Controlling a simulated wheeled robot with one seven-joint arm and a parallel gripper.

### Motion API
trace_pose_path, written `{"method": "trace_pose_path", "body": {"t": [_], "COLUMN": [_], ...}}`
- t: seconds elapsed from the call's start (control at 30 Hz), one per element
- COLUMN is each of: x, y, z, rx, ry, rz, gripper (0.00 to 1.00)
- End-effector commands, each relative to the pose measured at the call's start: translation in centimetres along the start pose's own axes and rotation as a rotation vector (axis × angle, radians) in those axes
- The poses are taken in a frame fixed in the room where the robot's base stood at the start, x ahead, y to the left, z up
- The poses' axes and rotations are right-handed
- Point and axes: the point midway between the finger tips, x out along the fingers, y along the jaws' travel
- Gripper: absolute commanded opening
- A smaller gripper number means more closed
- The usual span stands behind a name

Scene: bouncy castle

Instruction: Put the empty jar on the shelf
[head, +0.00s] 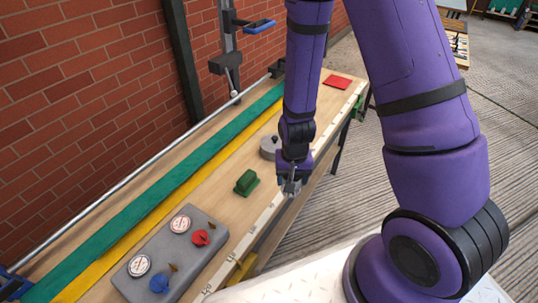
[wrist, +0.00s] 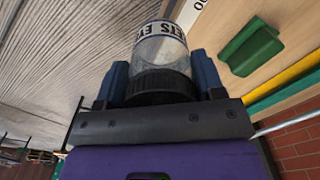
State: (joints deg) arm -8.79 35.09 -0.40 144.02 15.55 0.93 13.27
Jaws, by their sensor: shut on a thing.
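My gripper (wrist: 161,75) is shut on a clear jar (wrist: 162,52) in the wrist view. One blue finger presses each side of the jar. The jar has a dark ribbed cap or collar at the gripper end and a white label band reading part of "EYELETS". Its clear wall looks cloudy, and I cannot tell whether anything is inside. In the head view my gripper (head: 290,186) points down at the front edge of the workbench (head: 225,195); the jar is hardly distinguishable there. I cannot make out a shelf for certain in either view.
On the bench are a green block (head: 247,182), a round grey object (head: 269,148), a red square (head: 337,82) and a grey panel (head: 200,262) with gauges and knobs. Green and yellow strips run along it. A brick wall (head: 90,85) stands behind. Open floor lies right.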

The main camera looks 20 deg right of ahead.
Motion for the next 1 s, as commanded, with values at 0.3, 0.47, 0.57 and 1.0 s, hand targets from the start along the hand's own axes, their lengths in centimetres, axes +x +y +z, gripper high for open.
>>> {"method": "trace_pose_path", "body": {"t": [0.3,0.47,0.57,1.0], "x": [0.7,1.1,1.2,3.2], "y": [-2.6,-3.8,-4.4,-5.1], "z": [-6.9,-10.2,-11.7,-13.5], "rx": [-0.002,-0.002,-0.002,-0.001], "ry": [0.002,0.002,0.002,-0.003], "rz": [0.0,0.0,0.0,0.002], "gripper": [0.39,0.39,0.39,0.39]}}
